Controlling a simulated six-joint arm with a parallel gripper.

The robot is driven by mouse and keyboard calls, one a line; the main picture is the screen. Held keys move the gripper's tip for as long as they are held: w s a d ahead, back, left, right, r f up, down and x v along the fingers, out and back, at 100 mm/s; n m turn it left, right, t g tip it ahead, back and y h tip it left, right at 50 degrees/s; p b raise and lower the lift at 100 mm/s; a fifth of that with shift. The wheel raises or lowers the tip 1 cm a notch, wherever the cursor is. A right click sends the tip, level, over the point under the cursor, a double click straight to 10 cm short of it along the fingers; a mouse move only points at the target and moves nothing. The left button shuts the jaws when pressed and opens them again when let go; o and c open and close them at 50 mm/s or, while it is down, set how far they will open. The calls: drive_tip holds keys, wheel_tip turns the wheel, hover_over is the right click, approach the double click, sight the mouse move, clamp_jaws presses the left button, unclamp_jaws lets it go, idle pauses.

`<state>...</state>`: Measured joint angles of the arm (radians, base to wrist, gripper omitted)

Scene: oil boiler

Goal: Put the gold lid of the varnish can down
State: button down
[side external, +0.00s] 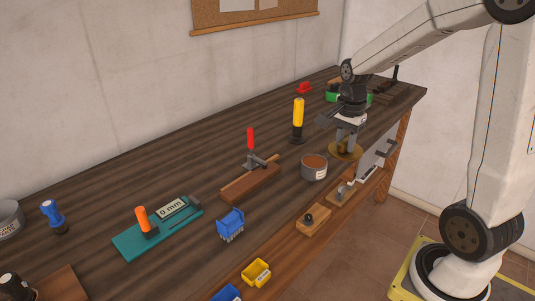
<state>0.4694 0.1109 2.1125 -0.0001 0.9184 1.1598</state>
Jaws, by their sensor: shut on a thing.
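The varnish can (314,173) is a grey tin standing upright on the dark bench, open at the top with brown varnish showing inside. The gold lid (336,152) is a round gold disc just right of the can and a little farther back. My gripper (346,143) points down and is shut on the lid at its upper side. I cannot tell whether the lid touches the bench top or hangs just above it.
A metal latch on a wooden block (345,191) stands in front of the can near the bench edge. A yellow-handled tool (298,117) stands behind it. A red-handled clamp (251,141) on a wooden board (250,184) is to the left. Bare bench (275,145) lies between them.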

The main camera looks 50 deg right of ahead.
drive_tip(key=a+f, duration=0.4)
drive_tip(key=a, duration=0.7)
drive_tip(key=shift+n, duration=0.3)
drive_tip(key=shift+w+d+f, duration=0.35)
drive_tip(key=shift+w+f, duration=1.15)
drive_tip(key=shift+w, duration=0.6)
drive_tip(key=shift+w+d+f, duration=0.4)
drive_tip(key=shift+w+f, duration=1.05)
drive_tip(key=shift+w, duration=0.6)
drive_tip(key=shift+w+d+f, duration=0.35)
drive_tip(key=shift+w+f, duration=1.15)
drive_tip(key=shift+w, duration=0.6)
drive_tip(key=shift+w+f, duration=0.25)
drive_tip(key=shift+f, duration=1.6)
drive_tip(key=shift+f, duration=0.15)
drive_tip(key=shift+c, duration=2.3)
unclamp_jaws()
